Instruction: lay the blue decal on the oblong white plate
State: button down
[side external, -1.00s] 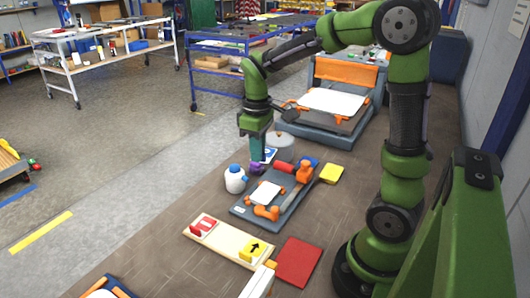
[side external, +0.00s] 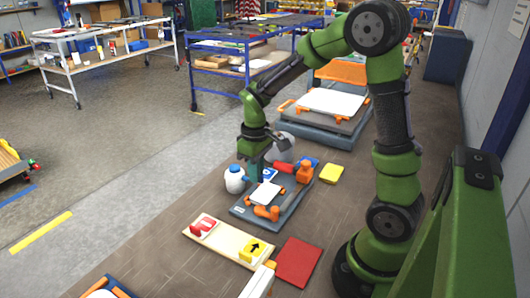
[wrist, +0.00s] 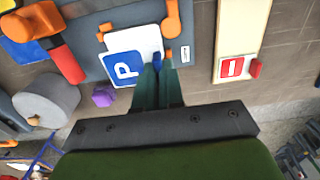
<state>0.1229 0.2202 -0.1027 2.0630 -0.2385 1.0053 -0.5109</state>
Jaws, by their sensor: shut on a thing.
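The blue decal with a white P (wrist: 122,69) is held at its right edge in the wrist view, where a small blue tab shows at the fingertips. My gripper (wrist: 156,68) is shut on it. The decal overlaps the lower left of the oblong white plate (wrist: 146,38); whether it touches the plate cannot be told. In the side view the decal (side external: 269,174) is at the far end of the white plate (side external: 265,194), with my gripper (side external: 256,180) low beside it.
A grey board (side external: 240,211) carries the plate between orange clamps (side external: 266,213). A white bottle (side external: 235,179) stands close on the left. A wooden board with signs (side external: 226,240) lies nearer.

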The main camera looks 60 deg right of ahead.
aim_at(257, 200)
jog(key=shift+f, duration=2.95)
jog(key=shift+f, duration=0.25)
jog(key=c, duration=0.5)
grip_release()
jog(key=shift+r, duration=3.55)
